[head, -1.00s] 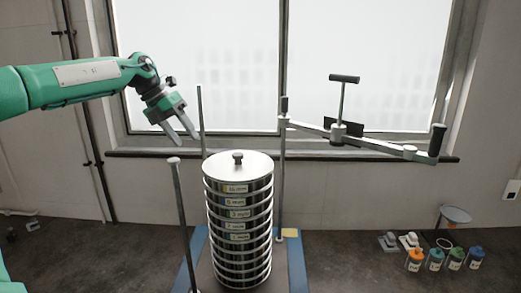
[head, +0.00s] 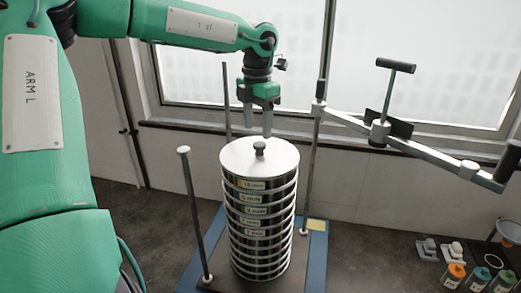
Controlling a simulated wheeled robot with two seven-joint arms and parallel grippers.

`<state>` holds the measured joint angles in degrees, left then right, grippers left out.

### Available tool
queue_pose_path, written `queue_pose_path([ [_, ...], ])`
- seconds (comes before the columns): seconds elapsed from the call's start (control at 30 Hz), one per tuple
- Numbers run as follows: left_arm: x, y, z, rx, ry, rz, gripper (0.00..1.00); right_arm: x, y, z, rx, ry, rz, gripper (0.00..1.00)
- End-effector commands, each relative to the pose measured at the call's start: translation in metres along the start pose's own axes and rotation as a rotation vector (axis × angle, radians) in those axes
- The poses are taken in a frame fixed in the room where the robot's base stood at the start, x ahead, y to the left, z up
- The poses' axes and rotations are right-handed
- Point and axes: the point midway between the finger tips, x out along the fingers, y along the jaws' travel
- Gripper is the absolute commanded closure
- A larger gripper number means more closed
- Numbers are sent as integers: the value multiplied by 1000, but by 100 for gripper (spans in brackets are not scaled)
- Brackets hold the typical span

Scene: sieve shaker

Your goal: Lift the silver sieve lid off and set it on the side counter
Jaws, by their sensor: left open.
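The silver sieve lid (head: 240,156), round with a small dark knob (head: 260,149) in its middle, sits on top of the sieve stack (head: 262,225). The stack is a tall column of several silver sieves with labels on the front. My left gripper (head: 258,132) is open and points down above the knob, its fingertips close over it. I cannot tell whether the fingers touch the knob. My right gripper is not in view.
Upright rods (head: 194,215) stand around the stack on a blue-edged base (head: 317,262). A clamp bar with handles (head: 404,144) is swung out to the right. Several capped bottles (head: 454,274) stand on the dark counter (head: 385,262) at right.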

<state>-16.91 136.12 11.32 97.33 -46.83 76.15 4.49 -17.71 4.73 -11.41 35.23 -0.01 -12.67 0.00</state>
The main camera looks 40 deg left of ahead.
Motion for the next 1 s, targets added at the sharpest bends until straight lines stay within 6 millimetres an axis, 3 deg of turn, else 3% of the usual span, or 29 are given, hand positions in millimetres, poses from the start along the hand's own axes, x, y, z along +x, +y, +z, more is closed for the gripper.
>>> queue_pose_path([
  [0.27, 14, 0, 3, 1, 2, -1, 45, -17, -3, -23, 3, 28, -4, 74],
  [0.6, 51, 1, 9, -1, 0, -1, 45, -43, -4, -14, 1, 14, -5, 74],
  [0.9, 57, 1, 9, -1, -3, 0, 45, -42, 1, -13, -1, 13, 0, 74],
  [1.0, 57, 1, 9, -1, -3, 0, 64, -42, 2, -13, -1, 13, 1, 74],
])
